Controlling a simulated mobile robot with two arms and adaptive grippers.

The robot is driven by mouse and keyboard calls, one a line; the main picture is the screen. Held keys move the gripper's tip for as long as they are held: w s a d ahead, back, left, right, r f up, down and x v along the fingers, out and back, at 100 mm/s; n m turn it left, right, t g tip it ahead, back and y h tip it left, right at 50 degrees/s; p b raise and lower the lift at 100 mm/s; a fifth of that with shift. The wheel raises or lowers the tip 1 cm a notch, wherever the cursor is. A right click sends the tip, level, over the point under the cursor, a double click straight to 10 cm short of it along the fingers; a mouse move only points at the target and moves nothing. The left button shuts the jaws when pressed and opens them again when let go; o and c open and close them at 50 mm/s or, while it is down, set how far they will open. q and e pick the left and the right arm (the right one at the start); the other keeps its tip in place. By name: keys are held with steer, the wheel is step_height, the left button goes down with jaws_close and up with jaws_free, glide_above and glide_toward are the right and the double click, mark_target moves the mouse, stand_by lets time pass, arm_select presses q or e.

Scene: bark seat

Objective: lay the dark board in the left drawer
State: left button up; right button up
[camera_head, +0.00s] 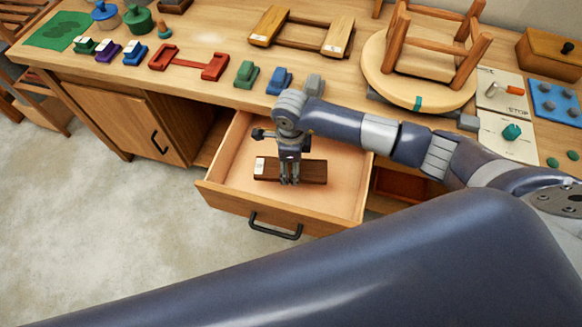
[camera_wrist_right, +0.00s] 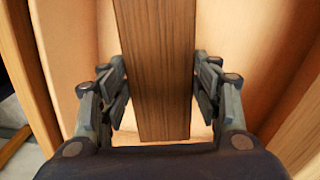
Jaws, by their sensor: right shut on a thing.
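The dark board (camera_head: 311,171) is a brown wooden bar with a pale label at its left end. It is inside the open drawer (camera_head: 225,199), near the middle, running left to right. Whether it touches the drawer floor or is just above it, I cannot tell. My right gripper (camera_head: 289,180) points down and is shut on the board across its width. In the right wrist view the board (camera_wrist_right: 155,60) runs between the two fingers of my right gripper (camera_wrist_right: 161,90), one on each side. My left gripper is not in view.
The drawer's black handle (camera_head: 275,226) faces the front. The workbench top above holds clamps, planes and an upturned stool (camera_head: 420,65). A closed cupboard (camera_head: 125,120) is left of the drawer. The drawer floor around the board is clear.

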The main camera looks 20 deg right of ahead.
steer(key=shift+s+a+f+m, duration=0.1)
steer(key=shift+s+f+m, duration=0.1)
steer(key=shift+f+m, duration=0.6)
steer(key=shift+f, duration=0.45)
steer(key=b, duration=0.4)
glide_above(291, 187)
step_height(291, 187, down, 5)
steer(key=shift+w+f+b, duration=0.1)
steer(key=shift+f+b, duration=0.3)
steer(key=shift+b, duration=0.05)
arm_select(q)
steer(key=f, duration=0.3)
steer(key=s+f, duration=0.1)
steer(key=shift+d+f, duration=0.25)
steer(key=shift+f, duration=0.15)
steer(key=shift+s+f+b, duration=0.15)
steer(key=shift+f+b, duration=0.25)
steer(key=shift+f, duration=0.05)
arm_select(e)
steer(key=shift+f, duration=0.35)
steer(key=o, duration=1.2)
steer(key=shift+o, duration=0.2)
